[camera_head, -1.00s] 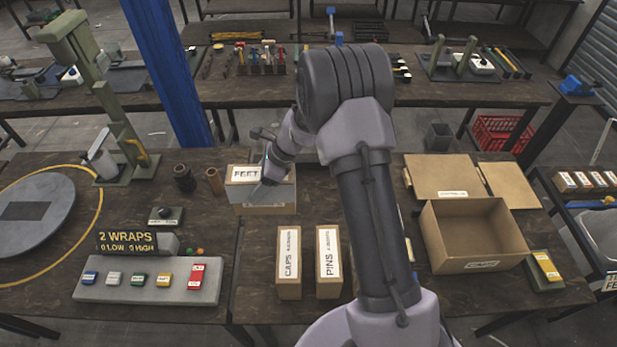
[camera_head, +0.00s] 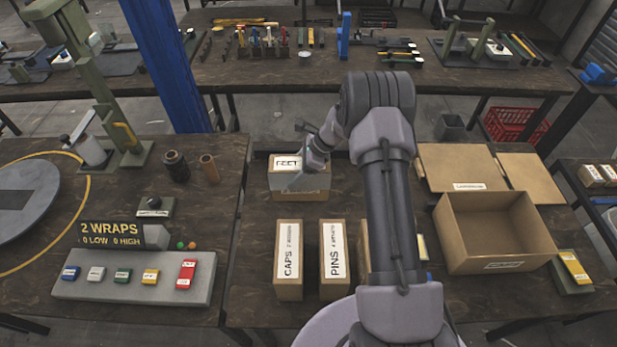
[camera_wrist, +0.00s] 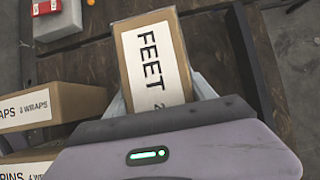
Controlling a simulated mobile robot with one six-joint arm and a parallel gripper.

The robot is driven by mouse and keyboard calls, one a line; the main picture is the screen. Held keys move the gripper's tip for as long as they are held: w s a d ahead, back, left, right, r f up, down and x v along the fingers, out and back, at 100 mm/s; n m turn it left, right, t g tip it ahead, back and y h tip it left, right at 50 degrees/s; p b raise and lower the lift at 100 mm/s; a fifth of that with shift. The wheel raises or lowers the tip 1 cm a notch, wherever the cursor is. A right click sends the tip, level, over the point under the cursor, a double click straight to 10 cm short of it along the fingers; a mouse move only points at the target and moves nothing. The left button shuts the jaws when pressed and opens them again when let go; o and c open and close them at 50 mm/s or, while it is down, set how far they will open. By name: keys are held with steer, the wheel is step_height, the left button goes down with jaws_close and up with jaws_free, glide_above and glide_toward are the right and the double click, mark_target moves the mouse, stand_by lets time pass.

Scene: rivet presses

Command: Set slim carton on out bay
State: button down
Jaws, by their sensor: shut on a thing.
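A brown carton labelled FEET (camera_head: 287,164) is held in my gripper (camera_head: 300,180) over the middle table, behind two tall slim cartons. In the wrist view the FEET carton (camera_wrist: 152,62) sits between the fingers, its label facing the camera. Whether its base touches the table is unclear. Another carton is mostly hidden behind my arm. I cannot make out a marked out bay.
An open box (camera_head: 490,235) stands at the right, with flat tan panels (camera_head: 455,166) behind it. A button panel (camera_head: 135,278) and a 2 WRAPS display (camera_head: 113,236) are at the left. Dark spools (camera_head: 176,165) stand left of the FEET carton.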

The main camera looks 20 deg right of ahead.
steer(key=d, duration=0.3)
steer(key=w+d, duration=0.1)
steer(key=shift+d+f+b, duration=0.3)
steer(key=shift+d+f, duration=0.05)
steer(key=shift+f+b, duration=0.6)
steer(key=shift+f, duration=1.1)
steer(key=shift+c, duration=1.6)
jaws_free()
